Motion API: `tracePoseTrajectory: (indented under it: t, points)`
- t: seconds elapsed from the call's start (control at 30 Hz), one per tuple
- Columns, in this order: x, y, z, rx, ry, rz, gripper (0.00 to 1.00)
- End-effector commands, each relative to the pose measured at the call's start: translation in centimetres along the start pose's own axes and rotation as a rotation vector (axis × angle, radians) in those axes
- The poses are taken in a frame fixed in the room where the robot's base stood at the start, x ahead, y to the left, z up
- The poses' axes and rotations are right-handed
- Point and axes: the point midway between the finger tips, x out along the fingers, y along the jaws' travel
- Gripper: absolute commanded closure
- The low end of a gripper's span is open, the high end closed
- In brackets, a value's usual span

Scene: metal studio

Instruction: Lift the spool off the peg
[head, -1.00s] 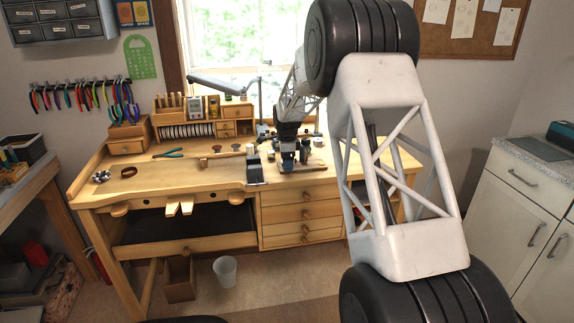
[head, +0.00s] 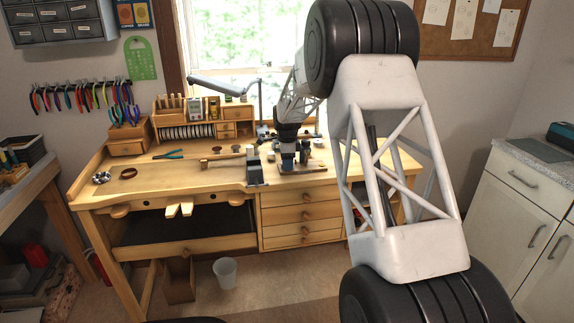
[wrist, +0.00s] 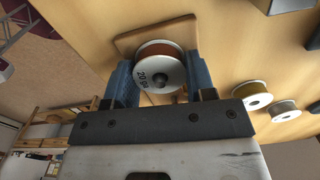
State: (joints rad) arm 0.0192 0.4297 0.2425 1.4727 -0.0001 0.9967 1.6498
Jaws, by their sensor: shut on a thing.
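The spool (wrist: 149,77) has a white flange with dark lettering and copper-brown wire. In the wrist view it sits between the two blue fingers of my gripper (wrist: 165,80), which are shut on it from both sides. A dark round tip, perhaps the peg (wrist: 181,90), shows near the flange's centre. I cannot tell how far the spool is up the peg. A square wooden plate (wrist: 126,42) lies behind the spool. In the head view my gripper (head: 288,162) is over the bench, right of the middle; the spool is too small to make out there.
Two more spools, one yellowish (wrist: 252,96) and one grey (wrist: 285,110), lie to the right in the wrist view. On the bench (head: 200,178), a dark metal block (head: 254,168) stands close left of my gripper. The bench's left front is mostly clear.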

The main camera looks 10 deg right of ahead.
Motion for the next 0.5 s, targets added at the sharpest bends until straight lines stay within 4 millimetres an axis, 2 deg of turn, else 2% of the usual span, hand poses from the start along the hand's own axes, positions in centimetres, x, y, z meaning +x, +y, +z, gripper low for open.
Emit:
tracePoseTrajectory:
  t: [0.27,0.5]
  points:
    - [-1.2,0.0,0.0,0.0,0.0,-0.001,0.77]
    - [-4.2,-0.1,0.0,0.0,0.0,-0.002,0.77]
